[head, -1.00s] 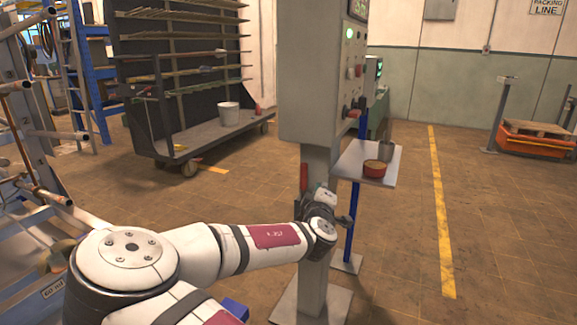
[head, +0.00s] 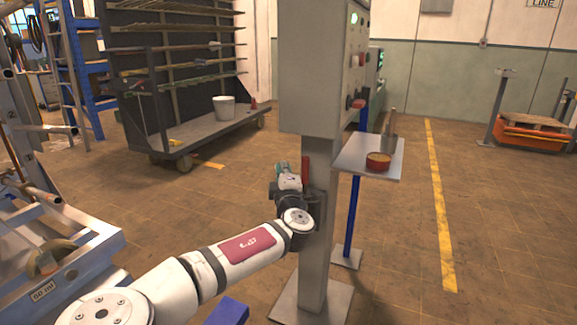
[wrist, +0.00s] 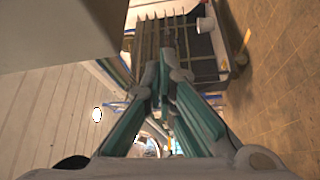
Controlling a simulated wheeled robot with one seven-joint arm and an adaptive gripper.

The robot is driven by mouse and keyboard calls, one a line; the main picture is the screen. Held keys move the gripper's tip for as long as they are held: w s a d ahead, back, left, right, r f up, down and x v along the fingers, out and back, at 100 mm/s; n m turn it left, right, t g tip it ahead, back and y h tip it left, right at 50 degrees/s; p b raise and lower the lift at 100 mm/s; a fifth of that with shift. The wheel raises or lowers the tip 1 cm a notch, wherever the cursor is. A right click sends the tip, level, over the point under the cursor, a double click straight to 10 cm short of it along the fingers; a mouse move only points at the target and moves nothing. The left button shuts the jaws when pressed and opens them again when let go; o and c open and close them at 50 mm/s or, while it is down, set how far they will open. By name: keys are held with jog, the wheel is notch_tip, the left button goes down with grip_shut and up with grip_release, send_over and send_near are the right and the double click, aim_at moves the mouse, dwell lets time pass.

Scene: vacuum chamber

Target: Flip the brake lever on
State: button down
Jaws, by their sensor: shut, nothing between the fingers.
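A red upright handle (head: 306,171), which looks like the brake lever, stands against the grey post (head: 313,255) below the control box. Its lower end is hidden behind my wrist. My gripper (head: 281,168) is just left of the handle in the head view, with its teal fingers small and partly hidden. I cannot tell whether it touches the handle. In the wrist view my gripper (wrist: 166,66) has its teal fingers closed together with nothing between them. The red handle cannot be made out in the wrist view.
The grey control box (head: 312,70) overhangs the post. A small shelf (head: 385,150) with a red-brown bowl (head: 378,161) sticks out at right. A rack cart (head: 190,138) with a white bucket (head: 224,108) stands behind at left.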

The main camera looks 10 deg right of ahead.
jog(key=w+d+b, duration=0.1)
jog(key=w, duration=0.8)
jog(key=shift+s+d+b, duration=0.2)
jog(key=shift+s+d, duration=0.35)
jog(key=shift+d, duration=0.4)
jog(key=shift+s+d+b, duration=0.15)
jog(key=shift+s+d, duration=0.35)
jog(key=shift+d, duration=0.4)
jog(key=shift+d, duration=0.15)
